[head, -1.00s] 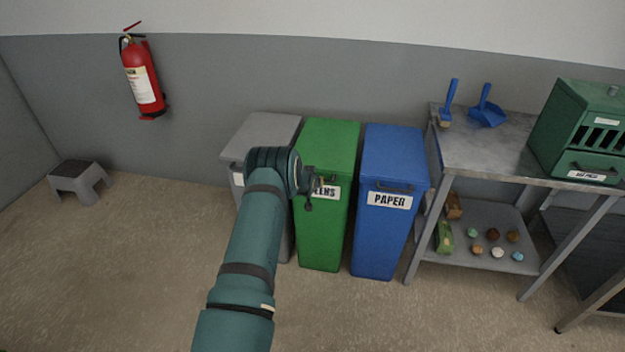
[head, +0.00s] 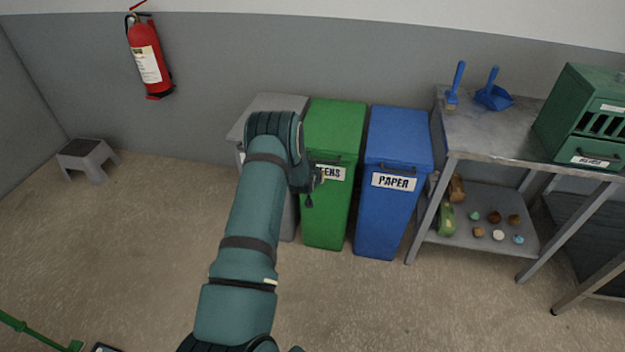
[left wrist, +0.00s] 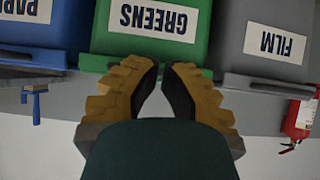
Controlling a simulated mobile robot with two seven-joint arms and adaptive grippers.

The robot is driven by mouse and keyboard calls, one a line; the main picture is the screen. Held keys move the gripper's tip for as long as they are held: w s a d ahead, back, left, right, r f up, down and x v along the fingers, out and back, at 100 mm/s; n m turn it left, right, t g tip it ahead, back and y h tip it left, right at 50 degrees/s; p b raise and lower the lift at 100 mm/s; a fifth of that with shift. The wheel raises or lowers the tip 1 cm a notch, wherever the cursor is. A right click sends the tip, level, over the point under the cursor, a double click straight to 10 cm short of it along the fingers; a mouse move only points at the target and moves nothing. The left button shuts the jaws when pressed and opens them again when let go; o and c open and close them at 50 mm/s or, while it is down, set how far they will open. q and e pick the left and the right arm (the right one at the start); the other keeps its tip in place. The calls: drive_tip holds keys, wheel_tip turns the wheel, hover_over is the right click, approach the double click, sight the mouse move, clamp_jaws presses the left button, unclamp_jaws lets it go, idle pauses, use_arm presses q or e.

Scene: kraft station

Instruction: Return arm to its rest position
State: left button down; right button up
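My left arm reaches up from the bottom of the head view. Its gripper (head: 312,190) is small and partly hidden by the wrist, in front of the green bin (head: 335,123) and over part of its GREENS label. In the left wrist view, which is upside down, the gripper's two yellowish fingers (left wrist: 161,66) come together at the tips with nothing visible between them. The green bin's label (left wrist: 154,18) lies just beyond them. My right gripper is in neither view.
A grey bin (head: 262,103), labelled FILM in the wrist view, and a blue PAPER bin (head: 397,140) flank the green one. A metal table (head: 480,130) stands right. A grey step stool (head: 88,157) and fire extinguisher (head: 149,62) are left. Floor between stool and arm is clear.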

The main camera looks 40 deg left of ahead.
use_arm(q)
drive_tip(key=s+d+f+m+g+h, duration=0.15)
drive_tip(key=s+d, duration=0.45)
drive_tip(key=d, duration=0.6)
drive_tip(key=s+d+f+g+h, duration=0.1)
drive_tip(key=s+d+g+h, duration=0.3)
drive_tip(key=d, duration=0.8)
drive_tip(key=s+d+f+m+t+h, duration=0.1)
drive_tip(key=s+d+h, duration=0.1)
drive_tip(key=s+d, duration=0.75)
drive_tip(key=s+d+r+m+g+h, duration=0.1)
drive_tip(key=s+d+r+g, duration=0.2)
drive_tip(key=s+d, duration=0.6)
drive_tip(key=d, duration=0.2)
drive_tip(key=shift+s+d+r+m, duration=0.25)
drive_tip(key=shift+d+r+m, duration=0.05)
drive_tip(key=shift+r+m, duration=0.05)
drive_tip(key=shift+h, duration=0.25)
